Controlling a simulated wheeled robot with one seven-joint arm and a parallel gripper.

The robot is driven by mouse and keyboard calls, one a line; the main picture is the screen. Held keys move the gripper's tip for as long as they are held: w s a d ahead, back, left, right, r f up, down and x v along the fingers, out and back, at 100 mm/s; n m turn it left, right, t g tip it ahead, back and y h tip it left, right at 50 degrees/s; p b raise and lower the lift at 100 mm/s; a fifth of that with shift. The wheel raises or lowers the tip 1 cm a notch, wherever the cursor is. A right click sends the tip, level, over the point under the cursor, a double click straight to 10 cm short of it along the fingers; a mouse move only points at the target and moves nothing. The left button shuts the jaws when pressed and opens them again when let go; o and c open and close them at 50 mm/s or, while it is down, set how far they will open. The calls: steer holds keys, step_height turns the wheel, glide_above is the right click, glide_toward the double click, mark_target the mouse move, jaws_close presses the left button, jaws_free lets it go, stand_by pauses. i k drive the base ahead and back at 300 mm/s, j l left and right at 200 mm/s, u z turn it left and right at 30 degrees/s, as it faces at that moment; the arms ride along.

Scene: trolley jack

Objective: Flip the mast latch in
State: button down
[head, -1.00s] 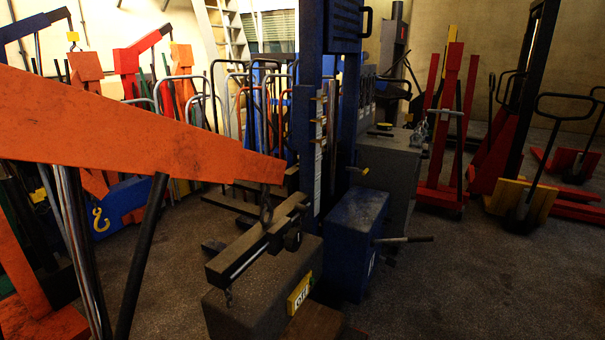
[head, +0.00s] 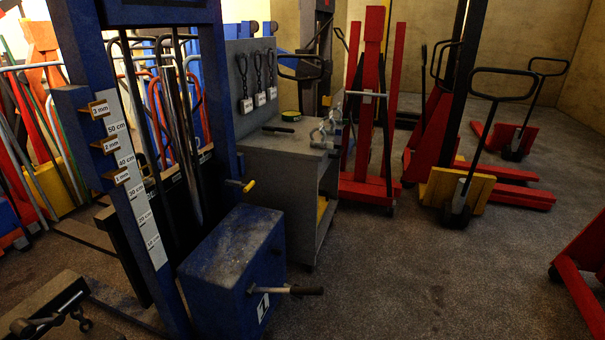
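The blue mast of the lifter stands at the left in the head view, its left post (head: 90,90) carrying a height scale. The blue box has a crank handle (head: 300,290) pointing right. My gripper is not in view.
A grey bench (head: 285,150) with tools stands right behind the mast. A red press frame (head: 370,110) and a yellow-and-red pallet truck (head: 455,190) stand further right. A dark beam with a hook (head: 45,305) is at the lower left.

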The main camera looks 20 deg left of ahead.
mark_target(232, 183)
steer(key=i+u, duration=0.1)
steer(key=i, duration=0.75)
steer(key=i+l, duration=0.15)
steer(key=i, duration=0.75)
steer(key=i+u, duration=0.85)
steer(key=i+l+u, duration=0.2)
steer(key=i+u, duration=0.2)
steer(key=i+l+u, duration=0.4)
steer(key=k+j, duration=0.1)
